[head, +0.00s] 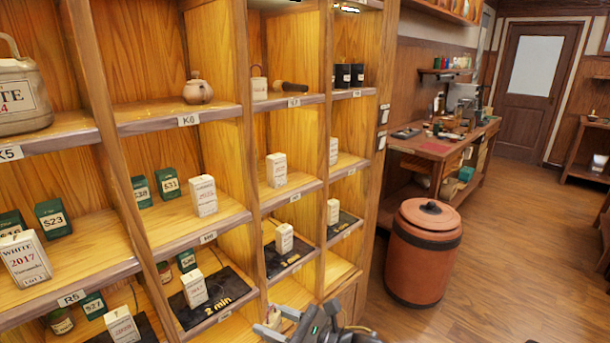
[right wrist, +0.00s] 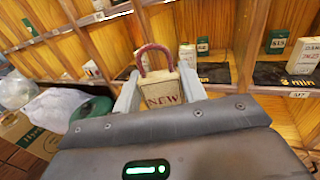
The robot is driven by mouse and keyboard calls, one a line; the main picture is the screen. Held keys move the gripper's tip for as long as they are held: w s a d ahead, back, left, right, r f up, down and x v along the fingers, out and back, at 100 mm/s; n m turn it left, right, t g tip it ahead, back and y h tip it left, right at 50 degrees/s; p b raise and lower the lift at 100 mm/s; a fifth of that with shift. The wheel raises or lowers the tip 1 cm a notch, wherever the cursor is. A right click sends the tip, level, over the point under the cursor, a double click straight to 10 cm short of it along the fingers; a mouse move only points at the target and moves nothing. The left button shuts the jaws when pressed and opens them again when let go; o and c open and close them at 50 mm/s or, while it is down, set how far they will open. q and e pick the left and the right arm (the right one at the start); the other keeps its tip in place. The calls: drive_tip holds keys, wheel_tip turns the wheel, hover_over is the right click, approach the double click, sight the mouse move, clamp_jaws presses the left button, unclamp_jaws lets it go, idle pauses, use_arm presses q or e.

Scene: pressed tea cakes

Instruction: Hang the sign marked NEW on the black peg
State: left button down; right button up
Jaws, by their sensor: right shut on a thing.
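The sign marked NEW (right wrist: 162,93) is a small tan block with a dark red loop on top. In the right wrist view it stands upright between the two pale fingers of my right gripper (right wrist: 160,98), which is shut on it. In the head view my right gripper (head: 298,319) is at the bottom edge, in front of the lower shelves. The sign is mostly hidden or cut off there. I cannot make out the black peg for certain in either view. My left gripper is not in view.
A wooden shelf unit (head: 241,175) fills the left and middle, its compartments holding white and green boxes, black mats and teaware. A lidded reddish-brown bin (head: 421,265) stands right of it. A workbench (head: 440,150) stands behind. Wooden floor (head: 530,260) is clear at right.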

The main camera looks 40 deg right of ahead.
drive_tip(key=w+a+r+n+g+y+p, duration=0.1)
drive_tip(key=w+a+r+p, duration=0.2)
drive_tip(key=r, duration=0.6)
drive_tip(key=w+a+r+n+g+y+p, duration=0.15)
drive_tip(key=w+r+p, duration=0.3)
drive_tip(key=r, duration=0.55)
drive_tip(key=w+a+r+n+g+y+p, duration=0.1)
drive_tip(key=w+r+y+p, duration=0.15)
drive_tip(key=w+r, duration=0.45)
drive_tip(key=w+d+r+m+t+h+p, duration=0.15)
drive_tip(key=d+r, duration=0.25)
drive_tip(key=r, duration=0.5)
drive_tip(key=d+r+m+t+h+p, duration=0.1)
drive_tip(key=d+r+h+p, duration=0.15)
drive_tip(key=r, duration=0.75)
drive_tip(key=m+t+h+p, duration=0.2)
drive_tip(key=m+h+p, duration=0.1)
drive_tip(key=h+p, duration=0.1)
approach(239, 8)
drive_tip(key=s+r, duration=0.1)
drive_tip(key=s, duration=0.2)
drive_tip(key=shift+w+a+r, duration=0.1)
drive_tip(key=shift+w+a, duration=0.2)
drive_tip(key=shift+a, duration=0.2)
drive_tip(key=shift+w, duration=0.15)
